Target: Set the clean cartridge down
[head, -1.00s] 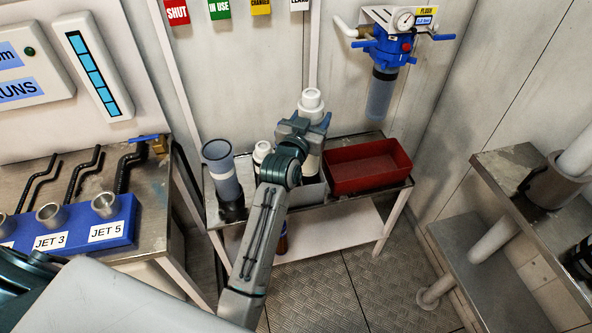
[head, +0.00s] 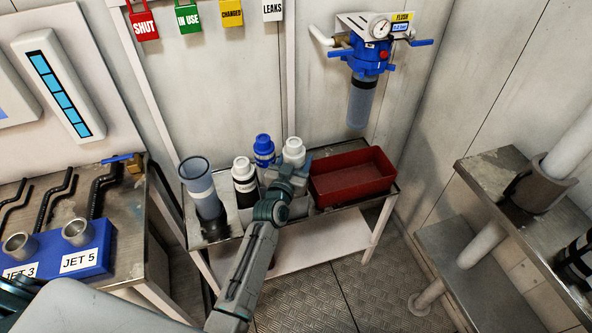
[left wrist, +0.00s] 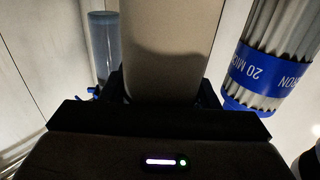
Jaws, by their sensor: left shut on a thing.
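My left gripper (head: 289,172) is over the small metal trolley, shut on a cartridge with a white cap (head: 293,148). In the left wrist view the cartridge's plain beige side (left wrist: 168,45) fills the space between the fingers. The arm and gripper hide its lower part in the head view, so I cannot tell if its base touches anything. A blue-capped cartridge (head: 264,148) stands just left of it; in the left wrist view it is pleated with a blue "20 MICRON" band (left wrist: 268,75). My right gripper is not in view.
A white-capped dark bottle (head: 243,178) and a grey open cylinder (head: 202,190) stand on the trolley's left. A red tray (head: 352,196) takes up its right. A blue-headed filter housing (head: 362,95) hangs on the wall behind. A jet rack (head: 60,255) is at the left.

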